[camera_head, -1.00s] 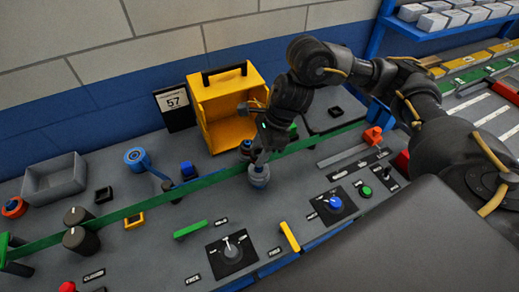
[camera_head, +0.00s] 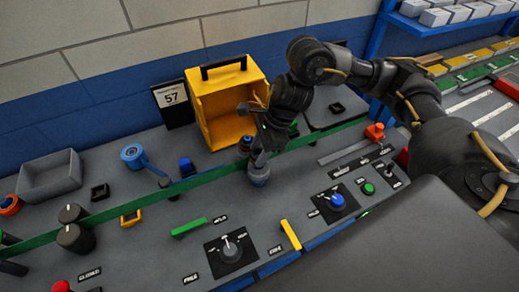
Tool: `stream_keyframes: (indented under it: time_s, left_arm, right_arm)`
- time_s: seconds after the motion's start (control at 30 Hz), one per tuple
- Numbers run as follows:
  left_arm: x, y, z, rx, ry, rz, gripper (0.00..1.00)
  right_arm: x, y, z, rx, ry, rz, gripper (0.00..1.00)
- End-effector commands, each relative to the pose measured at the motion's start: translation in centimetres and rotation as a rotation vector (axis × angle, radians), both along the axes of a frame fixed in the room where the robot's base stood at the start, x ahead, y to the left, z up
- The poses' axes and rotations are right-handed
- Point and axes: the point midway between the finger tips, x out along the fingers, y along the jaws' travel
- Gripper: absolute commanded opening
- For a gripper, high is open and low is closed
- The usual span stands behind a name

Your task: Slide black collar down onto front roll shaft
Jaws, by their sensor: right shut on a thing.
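My right gripper (camera_head: 260,163) reaches down over the front of the panel, its fingers pointing downward. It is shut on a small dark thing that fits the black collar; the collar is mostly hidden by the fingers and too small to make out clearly. Directly under the fingertips stands a short grey-blue roll (camera_head: 259,180). Its shaft is covered by the gripper, so I cannot tell whether the collar is around it or above it. A second dark roll (camera_head: 245,145) stands just behind, on the far side of the green band. My left gripper is not in view.
A green band (camera_head: 140,205) runs across the panel past the gripper. An open yellow box (camera_head: 203,88) stands behind it. Black knobs (camera_head: 75,237) and a grey tray (camera_head: 50,182) are at left. A blue knob (camera_head: 336,201) sits at right.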

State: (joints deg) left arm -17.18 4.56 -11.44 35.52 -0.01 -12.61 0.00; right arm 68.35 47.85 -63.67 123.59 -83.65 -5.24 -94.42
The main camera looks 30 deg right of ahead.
Motion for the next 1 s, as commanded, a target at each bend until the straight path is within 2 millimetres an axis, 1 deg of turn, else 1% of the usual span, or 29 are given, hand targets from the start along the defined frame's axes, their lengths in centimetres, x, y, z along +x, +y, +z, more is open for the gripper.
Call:
stream_keyframes:
  time_s: [0.27, 0.77, 1.0]
  left_arm:
    - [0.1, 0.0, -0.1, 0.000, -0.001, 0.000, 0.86]
    - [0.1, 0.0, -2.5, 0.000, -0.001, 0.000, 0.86]
    - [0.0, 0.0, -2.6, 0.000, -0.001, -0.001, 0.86]
  right_arm:
    - [0.0, 0.0, -0.1, 0.000, 0.000, 0.000, 0.18]
    - [0.0, 0.0, -2.6, 0.000, 0.000, 0.000, 0.18]
    - [0.0, 0.0, -2.7, 0.001, -0.001, 0.000, 0.18]
